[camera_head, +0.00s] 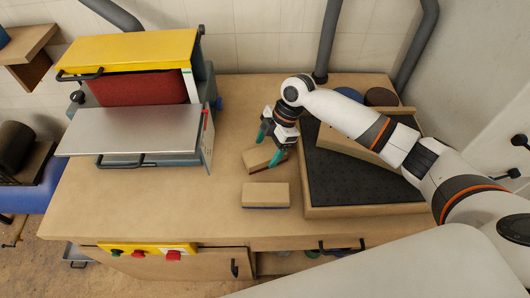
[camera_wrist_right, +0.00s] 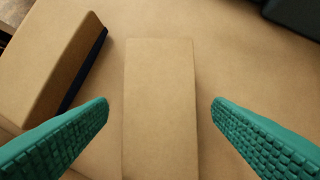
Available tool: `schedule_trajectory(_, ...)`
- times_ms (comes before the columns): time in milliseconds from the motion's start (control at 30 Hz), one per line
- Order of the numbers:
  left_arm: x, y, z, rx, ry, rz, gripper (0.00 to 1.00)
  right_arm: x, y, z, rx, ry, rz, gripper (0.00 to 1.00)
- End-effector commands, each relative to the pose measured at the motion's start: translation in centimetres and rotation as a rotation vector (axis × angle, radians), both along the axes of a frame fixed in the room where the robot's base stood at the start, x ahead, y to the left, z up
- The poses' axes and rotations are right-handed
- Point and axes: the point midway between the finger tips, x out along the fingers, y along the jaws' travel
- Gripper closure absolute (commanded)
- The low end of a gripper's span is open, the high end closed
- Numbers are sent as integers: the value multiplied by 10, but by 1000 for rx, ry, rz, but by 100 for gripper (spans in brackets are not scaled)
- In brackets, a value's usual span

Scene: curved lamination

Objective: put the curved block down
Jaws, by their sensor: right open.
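A tan block (camera_head: 262,157) lies on the wooden workbench (camera_head: 225,172), between the teal fingers of my right gripper (camera_head: 270,147). In the right wrist view this block (camera_wrist_right: 160,130) sits midway between the two open fingers, with a gap on each side. A second tan block (camera_head: 265,194) with a dark blue underside lies nearer the bench front; it also shows at the left of the right wrist view (camera_wrist_right: 55,60). My left gripper is not in view.
A sander-like machine (camera_head: 130,135) with a yellow top and metal table stands at the left. A dark-surfaced tray with a wooden rim (camera_head: 365,209) is at the right, under my right arm. Bare bench lies left of the blocks.

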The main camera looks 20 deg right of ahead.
Motion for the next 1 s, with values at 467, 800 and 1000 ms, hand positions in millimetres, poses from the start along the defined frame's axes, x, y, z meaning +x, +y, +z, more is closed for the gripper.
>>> schedule_trajectory(467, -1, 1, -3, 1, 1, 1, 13, 4, -33, 80, -1, -1, 0, 26)
schedule_trajectory(800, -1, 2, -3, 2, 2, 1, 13, 4, -35, 86, 0, 1, 0, 26)
schedule_trajectory(1000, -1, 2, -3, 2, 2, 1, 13, 4, -35, 86, 0, 0, 0, 26)
